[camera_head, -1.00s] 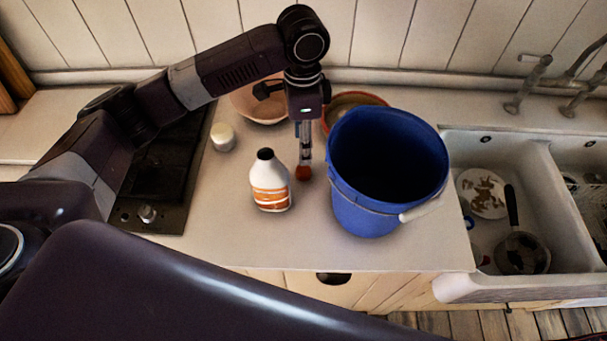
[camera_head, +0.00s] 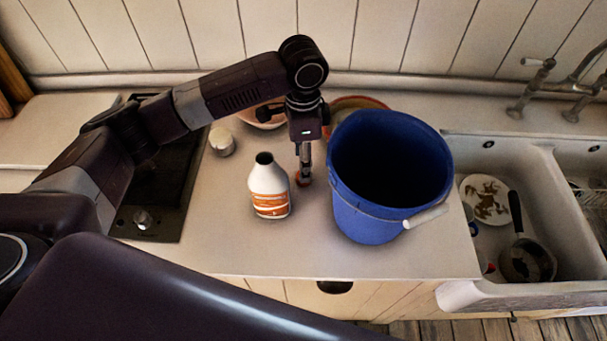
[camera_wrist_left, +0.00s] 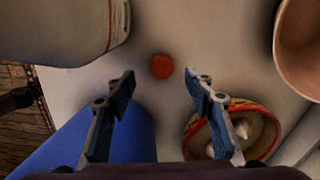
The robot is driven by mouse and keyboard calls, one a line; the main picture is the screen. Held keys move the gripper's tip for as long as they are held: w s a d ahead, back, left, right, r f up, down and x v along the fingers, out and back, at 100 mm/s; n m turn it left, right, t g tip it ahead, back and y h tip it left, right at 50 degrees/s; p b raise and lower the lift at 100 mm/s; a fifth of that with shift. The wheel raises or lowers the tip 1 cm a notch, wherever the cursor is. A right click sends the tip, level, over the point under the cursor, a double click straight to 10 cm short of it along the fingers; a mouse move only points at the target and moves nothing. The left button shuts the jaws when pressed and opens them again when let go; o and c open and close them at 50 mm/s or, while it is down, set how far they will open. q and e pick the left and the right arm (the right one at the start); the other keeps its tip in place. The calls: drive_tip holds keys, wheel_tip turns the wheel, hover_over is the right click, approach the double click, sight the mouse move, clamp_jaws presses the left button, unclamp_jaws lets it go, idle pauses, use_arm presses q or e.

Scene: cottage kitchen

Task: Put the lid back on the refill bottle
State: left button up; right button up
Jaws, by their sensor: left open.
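The refill bottle (camera_head: 269,190) is white with an orange label and stands upright on the counter, its dark neck opening uncovered. It also shows at the top left of the left wrist view (camera_wrist_left: 60,30). A round orange-red lid (camera_wrist_left: 161,66) lies flat on the counter between the bottle and the blue bucket. In the head view the lid (camera_head: 303,182) is partly hidden by my left gripper (camera_head: 304,172). That gripper points down just above the lid. Its two fingers are apart and empty in the left wrist view (camera_wrist_left: 163,88). My right gripper is not in view.
The blue bucket (camera_head: 370,215) stands close to the right of my left gripper. Two bowls, a plain one (camera_head: 255,115) and a red-rimmed one (camera_head: 362,101), are behind the arm. A small white jar (camera_head: 222,141) is at left, the sink (camera_head: 465,270) at right.

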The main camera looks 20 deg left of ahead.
use_arm(q)
drive_tip(key=shift+f, duration=0.15)
wheel_tip(320, 180, down, 4)
drive_tip(key=shift+w+f+p, duration=0.15)
drive_tip(key=shift+f+p, duration=0.05)
drive_tip(key=shift+p, duration=0.9)
drive_tip(key=shift+f, duration=0.25)
drive_tip(key=shift+c, duration=0.5)
drive_tip(key=c, duration=0.7)
